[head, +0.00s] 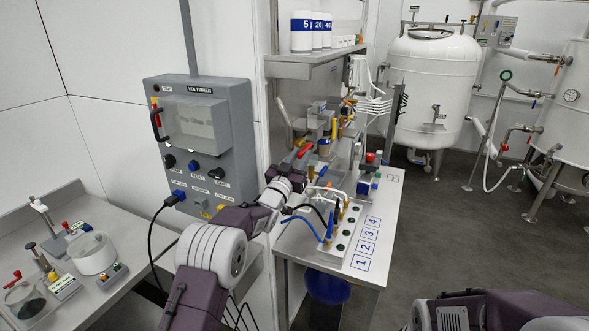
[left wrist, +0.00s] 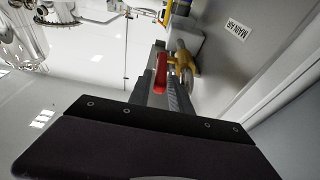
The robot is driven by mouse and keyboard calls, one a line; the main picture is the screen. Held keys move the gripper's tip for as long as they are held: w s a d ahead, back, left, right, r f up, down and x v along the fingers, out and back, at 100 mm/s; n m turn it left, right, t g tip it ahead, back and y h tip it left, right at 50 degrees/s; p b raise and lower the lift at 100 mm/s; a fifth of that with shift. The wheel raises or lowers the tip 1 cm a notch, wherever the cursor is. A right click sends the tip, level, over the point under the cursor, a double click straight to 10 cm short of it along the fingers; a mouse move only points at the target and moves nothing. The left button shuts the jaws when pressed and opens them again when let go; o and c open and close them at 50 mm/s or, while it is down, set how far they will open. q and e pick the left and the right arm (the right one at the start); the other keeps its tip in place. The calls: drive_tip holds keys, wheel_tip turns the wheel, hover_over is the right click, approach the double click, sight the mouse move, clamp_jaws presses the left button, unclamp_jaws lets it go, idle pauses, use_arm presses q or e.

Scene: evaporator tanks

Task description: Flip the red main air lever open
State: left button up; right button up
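The red main air lever (left wrist: 161,72) stands on a brass valve (left wrist: 184,62) beside a "MAIN AIR" label (left wrist: 232,31) on a grey surface in the left wrist view. My left gripper (left wrist: 164,80) has its grey fingers close on either side of the lever, with little or no gap showing. In the head view the red lever (head: 304,152) shows just beyond my left gripper (head: 296,165), whose fingers are small there. My right gripper is not in view; only purple parts of my right arm show at the bottom right.
A white bench (head: 375,235) with numbered squares and blue and black hoses (head: 310,225) lies right of and below the gripper. A shelf (head: 300,66) is above. Tanks (head: 433,85) stand beyond open floor.

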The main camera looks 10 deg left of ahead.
use_arm(q)
drive_tip(key=b+v, duration=0.5)
drive_tip(key=v, duration=0.2)
